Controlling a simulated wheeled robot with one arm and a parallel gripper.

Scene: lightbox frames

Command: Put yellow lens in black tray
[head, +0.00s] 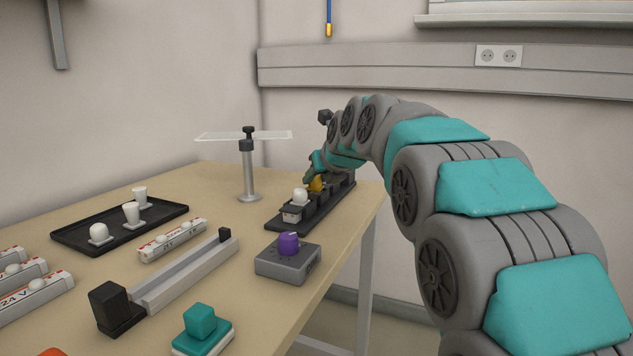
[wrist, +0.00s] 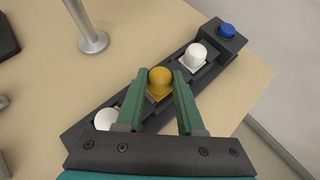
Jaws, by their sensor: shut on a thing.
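The yellow lens (wrist: 160,79) is a domed cap between the two green fingers of my gripper (wrist: 160,86), which is shut on it. It is at the middle of a dark slotted holder (wrist: 228,45); I cannot tell whether it is seated or slightly raised. In the head view the yellow lens (head: 316,184) shows just below my gripper (head: 315,172), partly hidden by it. The black tray (head: 75,238) lies flat at the left of the table, well away from my gripper, with several white pieces on it.
White lenses (wrist: 195,54) and (wrist: 106,119) sit in the holder on either side. A lamp stand with a clear plate (head: 249,175) rises between holder and tray. A grey box with a purple knob (head: 289,243), a rail fixture (head: 185,278) and white modules (head: 173,240) stand nearer.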

